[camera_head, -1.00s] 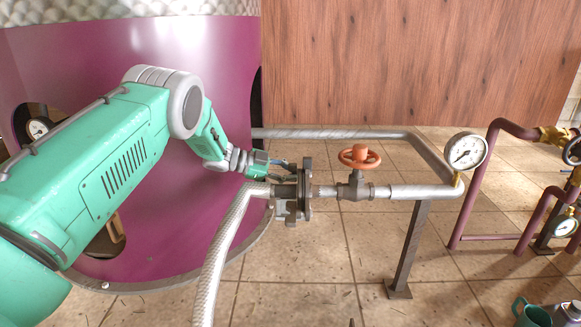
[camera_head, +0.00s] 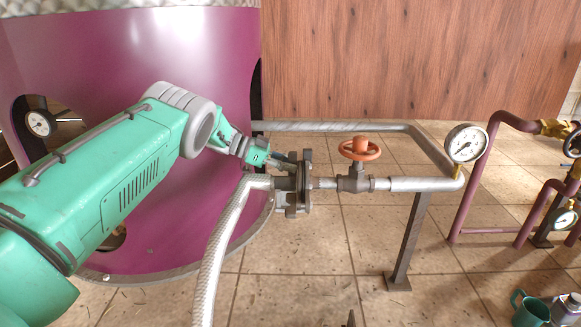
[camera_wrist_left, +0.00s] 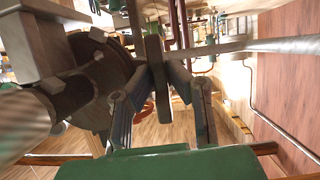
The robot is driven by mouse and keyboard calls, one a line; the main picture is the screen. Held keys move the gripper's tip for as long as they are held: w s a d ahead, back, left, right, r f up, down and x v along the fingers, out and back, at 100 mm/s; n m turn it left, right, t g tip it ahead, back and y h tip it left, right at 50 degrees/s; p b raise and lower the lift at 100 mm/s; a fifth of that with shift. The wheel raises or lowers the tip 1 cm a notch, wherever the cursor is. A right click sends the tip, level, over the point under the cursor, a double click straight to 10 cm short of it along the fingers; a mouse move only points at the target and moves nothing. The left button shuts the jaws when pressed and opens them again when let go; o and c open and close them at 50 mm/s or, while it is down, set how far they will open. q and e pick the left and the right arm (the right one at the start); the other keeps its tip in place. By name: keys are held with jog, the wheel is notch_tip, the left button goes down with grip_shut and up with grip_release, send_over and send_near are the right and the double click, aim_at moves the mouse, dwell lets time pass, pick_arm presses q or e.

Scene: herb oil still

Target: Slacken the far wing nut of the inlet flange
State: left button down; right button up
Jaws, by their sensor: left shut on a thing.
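The inlet flange (camera_head: 306,187) is a dark upright disc pair between the braided hose (camera_head: 222,235) and the pipe with the orange valve wheel. It also fills the left of the left wrist view (camera_wrist_left: 100,75). My left gripper (camera_head: 292,160) reaches the flange's far upper side from the left. In the left wrist view its two fingers (camera_wrist_left: 160,78) are closed on both sides of a flat dark upright piece, the far wing nut (camera_wrist_left: 155,62). In the head view the fingers hide that nut. My right gripper does not show.
The orange handwheel (camera_head: 359,149) and a round gauge (camera_head: 466,143) stand right of the flange. A grey post (camera_head: 408,240) holds up the pipe. A purple vessel (camera_head: 150,60) stands behind my left arm. Tiled floor is open in front.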

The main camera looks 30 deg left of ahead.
pick_arm(q)
jog(key=shift+a, duration=0.1)
jog(key=c, duration=1.6)
grip_release()
jog(key=shift+w, duration=0.1)
notch_tip(320, 180, up, 10)
jog(key=shift+w+a+f, duration=0.1)
jog(key=shift+f, duration=0.1)
